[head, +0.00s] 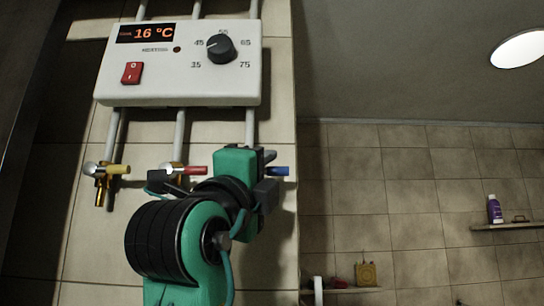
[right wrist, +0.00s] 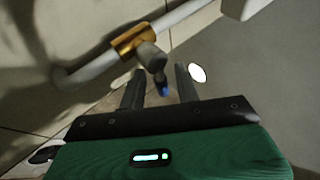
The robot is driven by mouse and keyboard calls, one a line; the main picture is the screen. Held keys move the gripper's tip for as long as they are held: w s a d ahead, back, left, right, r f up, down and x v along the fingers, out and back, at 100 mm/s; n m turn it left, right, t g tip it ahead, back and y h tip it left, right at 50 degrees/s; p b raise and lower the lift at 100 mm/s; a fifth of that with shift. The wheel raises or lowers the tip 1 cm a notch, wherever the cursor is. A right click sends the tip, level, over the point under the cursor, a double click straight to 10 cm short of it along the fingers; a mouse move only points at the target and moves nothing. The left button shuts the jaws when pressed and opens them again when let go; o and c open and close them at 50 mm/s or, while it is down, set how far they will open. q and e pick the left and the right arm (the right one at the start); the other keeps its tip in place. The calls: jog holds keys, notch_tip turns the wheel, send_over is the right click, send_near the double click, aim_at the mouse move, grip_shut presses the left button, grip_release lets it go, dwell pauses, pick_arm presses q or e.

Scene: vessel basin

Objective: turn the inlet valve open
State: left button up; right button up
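A valve with a blue handle (head: 279,171) is on the right pipe under the white heater box; most of it is hidden behind my right gripper (head: 262,170). In the right wrist view, its brass fitting (right wrist: 132,41) sits on a pale pipe, with a grey stem and the blue handle tip (right wrist: 162,88). The right gripper's two fingers (right wrist: 159,76) are apart, and the handle tip appears between them. I cannot tell whether they touch it. Valves with a red handle (head: 192,170) and a yellow handle (head: 115,169) are further left. My left gripper is not in view.
The white heater box (head: 180,85) hangs above the valves, with a display reading 16 °C, a red switch (head: 132,72) and a dark dial (head: 220,48). Shelves with a purple bottle (head: 494,209) and small items are on the far tiled wall. The space to the right is free.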

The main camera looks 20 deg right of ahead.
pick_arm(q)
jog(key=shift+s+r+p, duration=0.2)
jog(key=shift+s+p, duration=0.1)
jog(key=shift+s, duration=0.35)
pick_arm(e)
jog(key=shift+x, duration=1.45)
jog(key=shift+c, duration=0.4)
grip_shut()
